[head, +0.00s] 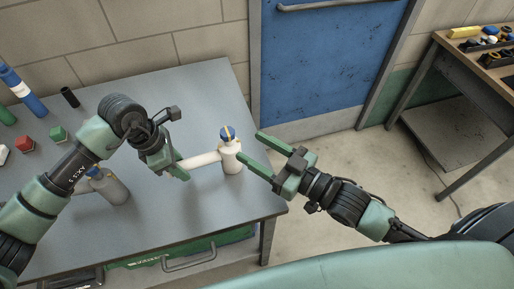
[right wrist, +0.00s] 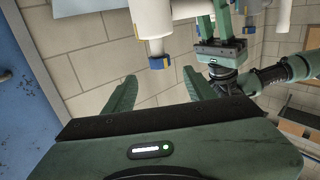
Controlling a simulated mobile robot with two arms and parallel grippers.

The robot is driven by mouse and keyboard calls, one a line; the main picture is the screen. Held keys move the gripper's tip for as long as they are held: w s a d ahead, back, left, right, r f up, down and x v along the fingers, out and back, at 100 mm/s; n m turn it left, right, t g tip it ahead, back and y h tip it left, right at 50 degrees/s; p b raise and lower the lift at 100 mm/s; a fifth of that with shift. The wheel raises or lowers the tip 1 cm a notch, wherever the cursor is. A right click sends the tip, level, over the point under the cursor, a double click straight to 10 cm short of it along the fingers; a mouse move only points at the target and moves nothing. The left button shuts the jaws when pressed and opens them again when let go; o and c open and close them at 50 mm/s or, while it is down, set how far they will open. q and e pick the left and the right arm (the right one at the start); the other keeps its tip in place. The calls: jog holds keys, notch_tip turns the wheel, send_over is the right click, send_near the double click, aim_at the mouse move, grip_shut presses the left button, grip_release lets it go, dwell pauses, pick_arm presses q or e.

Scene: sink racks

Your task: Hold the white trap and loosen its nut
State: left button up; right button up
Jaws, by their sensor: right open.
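The white trap (head: 230,161) is a bottle-shaped body with a side pipe at the right part of the table. Its blue nut (head: 227,133) with a yellow mark is on top. My left gripper (head: 177,163) has its fingers around the side pipe and looks shut on it. My right gripper (head: 249,146) is open and empty, just right of the nut, its fingers pointing towards it. In the right wrist view the nut (right wrist: 158,63) appears beyond and between the open fingertips, apart from them. I cannot tell whether the trap touches the table.
A greyish bottle-shaped piece (head: 110,188) stands partly behind my left arm. Red and green blocks (head: 58,134), a black cylinder (head: 70,97) and blue bottle (head: 30,98) are at the left. A side bench (head: 470,62) holds small parts. Floor right of the table is clear.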

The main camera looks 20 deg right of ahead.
pick_arm(q)
jog(key=o, duration=0.4)
jog(key=shift+c, duration=0.2)
jog(key=v, duration=1.2)
jog(key=shift+s, duration=0.1)
